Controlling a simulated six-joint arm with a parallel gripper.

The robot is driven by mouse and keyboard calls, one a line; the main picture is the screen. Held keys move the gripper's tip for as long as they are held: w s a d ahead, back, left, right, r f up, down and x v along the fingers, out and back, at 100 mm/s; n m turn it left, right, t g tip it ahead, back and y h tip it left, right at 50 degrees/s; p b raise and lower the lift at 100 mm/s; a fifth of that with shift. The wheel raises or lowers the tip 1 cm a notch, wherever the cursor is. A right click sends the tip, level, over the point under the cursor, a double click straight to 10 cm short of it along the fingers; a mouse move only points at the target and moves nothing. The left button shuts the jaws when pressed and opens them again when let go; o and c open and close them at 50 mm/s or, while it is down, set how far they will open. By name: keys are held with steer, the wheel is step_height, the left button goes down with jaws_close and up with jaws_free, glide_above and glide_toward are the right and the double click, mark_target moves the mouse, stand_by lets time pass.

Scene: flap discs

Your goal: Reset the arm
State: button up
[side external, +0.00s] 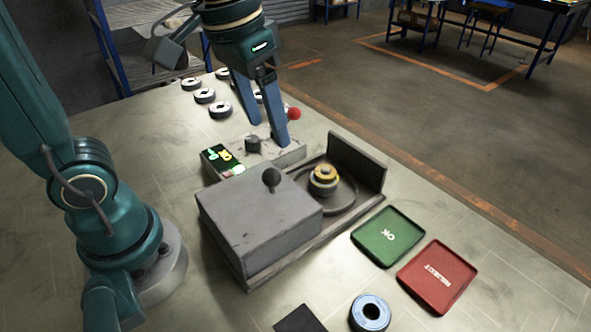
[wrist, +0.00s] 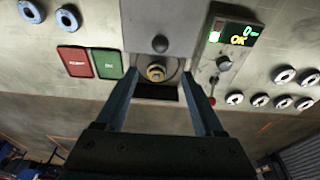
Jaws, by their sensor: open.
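My gripper (side external: 267,132) is open and empty, held above the bench behind the grey fixture box, its fingers pointing down. In the wrist view its two fingers (wrist: 158,74) are spread wide, with nothing between them touching. The grey box (side external: 245,222) has a black knob (side external: 271,178) on top. Beside it, a stepped brass-coloured hub (side external: 323,176) stands on a round plate in front of an upright dark plate. Several flap discs (side external: 205,96) lie at the back of the bench, partly hidden by my gripper.
A green OK tray (side external: 388,237) and a red REJECT tray (side external: 437,277) lie empty at the right. A blue-rimmed disc (side external: 370,312) lies near the front edge. A red-balled lever (side external: 293,114) stands close to my gripper.

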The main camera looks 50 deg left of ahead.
steer(key=s+f+t, duration=0.3)
steer(key=s, duration=0.3)
steer(key=shift+s+a, duration=0.15)
steer(key=shift+a, duration=0.25)
stand_by(1.1)
